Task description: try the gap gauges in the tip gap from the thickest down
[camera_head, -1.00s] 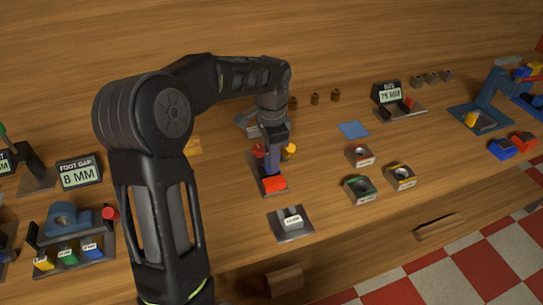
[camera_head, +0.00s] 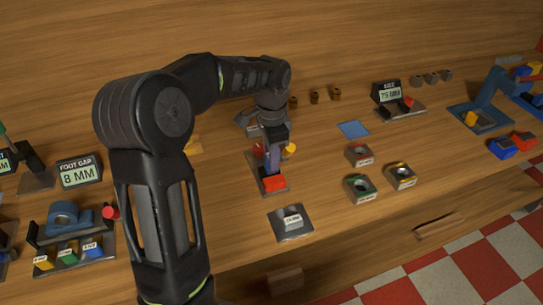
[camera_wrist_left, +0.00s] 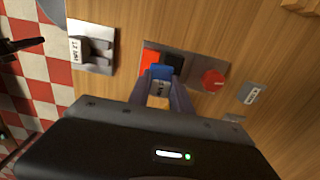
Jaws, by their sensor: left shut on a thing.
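In the left wrist view the gripper (camera_wrist_left: 161,92) is shut on a small blue-topped piece with a pale label (camera_wrist_left: 161,74). This piece is close to the red block (camera_wrist_left: 150,58) and a black block (camera_wrist_left: 172,62) on the plate. I cannot tell whether it touches them or sits in a gap. A red knob (camera_wrist_left: 213,80) is on the same plate.
A plate with a white labelled block (camera_head: 292,221) lies in front. Red (camera_head: 359,154), green (camera_head: 360,188) and yellow (camera_head: 401,176) holed blocks stand to the right. A rack at left holds yellow (camera_head: 44,262), green (camera_head: 68,257) and blue (camera_head: 92,250) labelled pieces. A blue mat (camera_head: 353,129) lies bare.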

